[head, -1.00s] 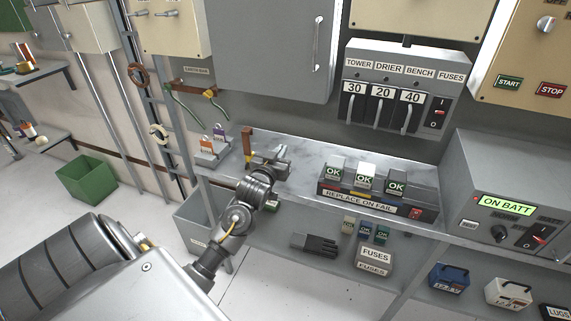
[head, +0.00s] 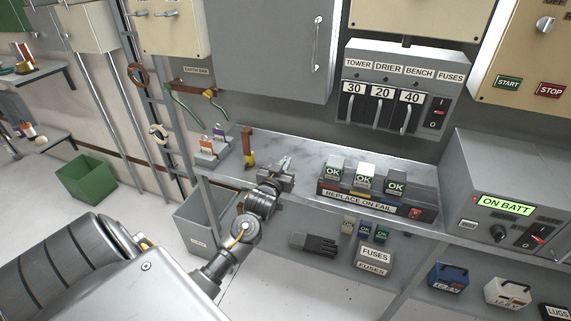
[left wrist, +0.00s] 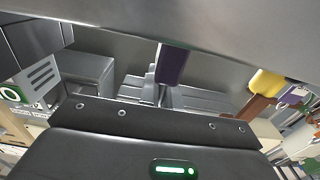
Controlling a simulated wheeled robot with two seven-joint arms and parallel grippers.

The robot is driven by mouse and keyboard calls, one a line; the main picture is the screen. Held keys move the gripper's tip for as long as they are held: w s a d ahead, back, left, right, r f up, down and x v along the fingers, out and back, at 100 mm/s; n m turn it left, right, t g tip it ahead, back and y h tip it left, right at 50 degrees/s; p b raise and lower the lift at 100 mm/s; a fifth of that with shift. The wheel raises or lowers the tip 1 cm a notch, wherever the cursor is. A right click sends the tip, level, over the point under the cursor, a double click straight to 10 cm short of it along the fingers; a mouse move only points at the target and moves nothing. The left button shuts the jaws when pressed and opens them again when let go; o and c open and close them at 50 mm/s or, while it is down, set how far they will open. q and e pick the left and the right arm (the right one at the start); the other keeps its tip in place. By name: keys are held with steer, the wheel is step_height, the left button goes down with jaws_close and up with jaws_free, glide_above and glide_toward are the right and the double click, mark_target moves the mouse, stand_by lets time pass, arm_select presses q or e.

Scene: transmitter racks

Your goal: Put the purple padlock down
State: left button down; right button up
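The purple padlock (left wrist: 172,65) shows in the left wrist view as a dark purple body at the fingertips, its grey shackle between the fingers. My left gripper (left wrist: 168,97) appears shut on it. In the head view my left gripper (head: 284,166) is over the front of the grey worktop (head: 300,153), left of the OK modules. The held padlock is hidden there, and I cannot tell whether it touches the worktop. My right gripper is not in view.
A brown post (head: 247,142) with a yellow piece (head: 250,159) stands left of my gripper. Further left is a small stand with orange (head: 205,143) and purple (head: 219,134) items. The REPLACE ON FAIL tray (head: 362,201) is to the right. Bare worktop lies behind the gripper.

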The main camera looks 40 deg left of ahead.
arm_select(q)
steer(key=c, duration=1.6)
jaws_free()
steer(key=shift+r, duration=0.15)
steer(key=v, duration=1.2)
steer(key=shift+b, duration=0.35)
